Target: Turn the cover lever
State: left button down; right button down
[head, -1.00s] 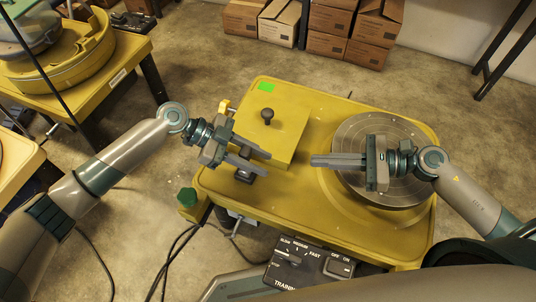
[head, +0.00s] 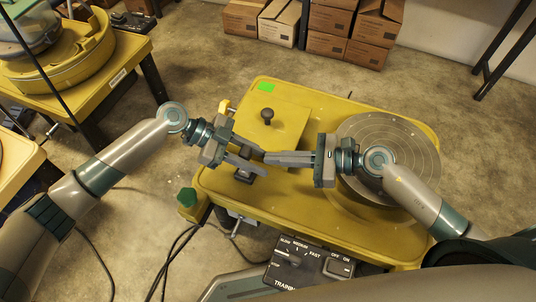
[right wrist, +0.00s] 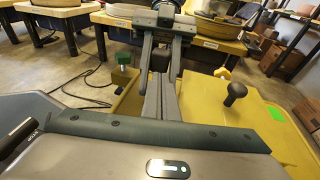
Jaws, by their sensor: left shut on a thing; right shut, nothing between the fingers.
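The yellow cover (head: 290,115) with a black ball knob (head: 267,114) lies on the yellow bench; the knob also shows in the right wrist view (right wrist: 235,92). A dark fitting (head: 244,178), apparently the cover lever, sits at the cover's near left corner, mostly hidden by my left gripper. My left gripper (head: 262,161) is over it, its fingers spaced around something I cannot see clearly. My right gripper (head: 268,158) is shut and empty, pointing left. Its tips are close to the left fingers; I cannot tell whether they touch.
A round grey wheel (head: 410,150) is at the bench's right, under my right arm. A green knob (head: 187,197) is at the near left corner. A speed control box (head: 308,265) stands in front. Cardboard boxes (head: 330,20) are against the back wall.

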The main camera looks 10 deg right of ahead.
jog(key=shift+w+a+r, duration=0.1)
jog(key=shift+w+a, duration=0.15)
jog(key=shift+a, duration=0.3)
jog(key=shift+w+a, duration=0.25)
jog(key=shift+a, duration=0.3)
pick_arm(q)
jog(key=shift+s+d, duration=0.1)
jog(key=shift+d, duration=0.05)
pick_arm(e)
jog(key=shift+w+a+r, duration=0.15)
jog(key=shift+a, duration=0.25)
jog(key=shift+w+a+r, duration=0.1)
jog(key=shift+w+a, duration=0.05)
jog(key=shift+a, duration=0.2)
pick_arm(q)
jog(key=c, duration=1.6)
grip_release()
pick_arm(e)
jog(key=shift+d, duration=0.1)
